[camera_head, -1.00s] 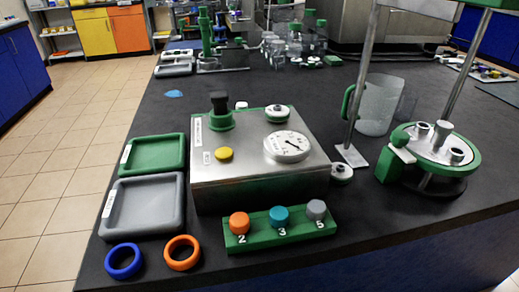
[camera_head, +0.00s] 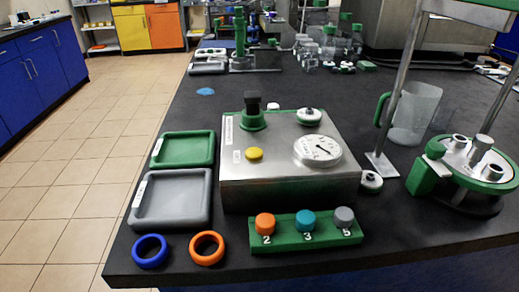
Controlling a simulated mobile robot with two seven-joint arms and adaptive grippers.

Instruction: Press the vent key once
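A metal control box (camera_head: 290,188) stands on the black bench. On its top are a yellow round key (camera_head: 254,154) with a small white label (camera_head: 237,156) beside it, a black knob on a green base (camera_head: 252,112), a white dial gauge (camera_head: 317,151) and a small white-topped green fitting (camera_head: 308,116). The label text is too small to read, so I cannot tell for certain which part is the vent key. Neither of my grippers shows in the head view.
In front of the box, a green rack (camera_head: 306,232) holds orange, teal and grey caps. A blue ring (camera_head: 150,251) and an orange ring (camera_head: 207,247) lie left of it, below grey (camera_head: 135,212) and green (camera_head: 158,150) trays. A jug (camera_head: 416,115) and round-topped stand (camera_head: 480,160) are at right.

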